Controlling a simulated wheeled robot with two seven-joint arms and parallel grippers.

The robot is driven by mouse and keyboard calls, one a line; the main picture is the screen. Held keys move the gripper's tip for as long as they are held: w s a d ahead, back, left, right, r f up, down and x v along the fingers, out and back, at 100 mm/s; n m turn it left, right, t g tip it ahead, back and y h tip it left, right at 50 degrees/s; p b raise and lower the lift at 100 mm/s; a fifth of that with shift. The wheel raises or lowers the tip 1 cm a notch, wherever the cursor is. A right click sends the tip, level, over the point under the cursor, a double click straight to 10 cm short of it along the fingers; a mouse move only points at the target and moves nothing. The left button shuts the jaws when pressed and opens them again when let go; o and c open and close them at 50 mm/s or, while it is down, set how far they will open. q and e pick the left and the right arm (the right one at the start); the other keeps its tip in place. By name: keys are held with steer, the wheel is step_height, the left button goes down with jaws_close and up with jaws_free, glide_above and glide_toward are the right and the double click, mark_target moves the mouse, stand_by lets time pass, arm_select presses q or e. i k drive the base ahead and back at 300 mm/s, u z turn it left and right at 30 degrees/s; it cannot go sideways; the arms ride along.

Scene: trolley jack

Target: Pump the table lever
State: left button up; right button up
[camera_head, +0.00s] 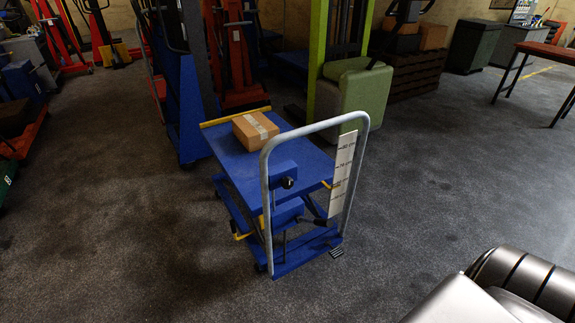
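A blue lift table (238,172) stands on the floor at the picture's middle, with a grey tubular push handle (315,128) at its near right end. A short lever with a black knob (287,183) shows inside the handle frame. A black ribbed foot pedal (336,252) sticks out low at the base's near right. I cannot tell from this picture which of these is the pump lever. A taped cardboard box (255,130) lies on the table top. Neither of my grippers is in view; part of my own body shows at the bottom right.
A green lift truck (352,95) and a blue upright machine (185,105) stand close behind the table. Red equipment (238,65) is farther back. A brown-topped table (548,50) is at the far right.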

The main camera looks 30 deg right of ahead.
mark_target(317, 222)
steer(key=u, duration=0.6)
steer(key=k, duration=0.4)
steer(key=z, duration=1.65)
